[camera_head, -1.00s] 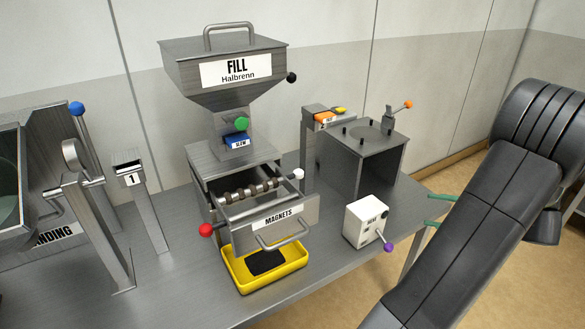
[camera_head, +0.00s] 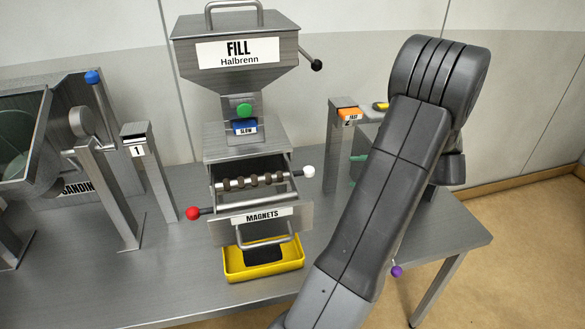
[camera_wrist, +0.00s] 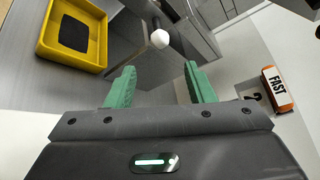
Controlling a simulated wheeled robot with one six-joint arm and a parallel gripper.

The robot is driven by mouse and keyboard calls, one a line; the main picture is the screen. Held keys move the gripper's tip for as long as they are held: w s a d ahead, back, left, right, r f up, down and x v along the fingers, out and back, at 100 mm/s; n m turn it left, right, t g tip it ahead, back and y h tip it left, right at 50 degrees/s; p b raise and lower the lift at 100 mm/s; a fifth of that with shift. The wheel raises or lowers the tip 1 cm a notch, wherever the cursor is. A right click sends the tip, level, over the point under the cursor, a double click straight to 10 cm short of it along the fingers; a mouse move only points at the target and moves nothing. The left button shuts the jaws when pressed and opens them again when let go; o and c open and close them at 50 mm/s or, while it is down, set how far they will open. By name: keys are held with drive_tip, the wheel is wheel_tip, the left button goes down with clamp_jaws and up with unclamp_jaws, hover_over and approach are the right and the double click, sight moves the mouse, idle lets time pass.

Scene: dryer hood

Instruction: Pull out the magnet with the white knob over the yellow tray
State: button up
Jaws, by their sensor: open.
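The white knob (camera_head: 308,171) is at the right end of the magnet (camera_head: 250,181), a rod with dark bands lying across the open drawer (camera_head: 293,222) labelled MAGNETS. The yellow tray (camera_head: 229,266), with a dark patch inside, sits below the drawer front. My gripper (camera_wrist: 160,85) is open and empty in the wrist view. There the white knob (camera_wrist: 159,39) shows beyond the fingertips, roughly between them and apart from them. The yellow tray (camera_wrist: 101,47) is at upper left. In the head view my arm hides most of the gripper; a green fingertip shows right of the knob.
A red knob (camera_head: 192,213) sticks out at the drawer's left. The FILL hopper (camera_head: 236,75) stands above, with a black knob (camera_head: 317,65). The FAST post (camera_head: 346,114) is at the right. My arm covers the table's right side; a purple knob (camera_head: 397,271) peeks out beside it.

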sight(309, 172)
drive_tip(key=p+x, duration=0.1)
drive_tip(key=x, duration=1.2)
drive_tip(key=shift+a+p, duration=0.35)
drive_tip(key=shift+p, duration=0.05)
clamp_jaws()
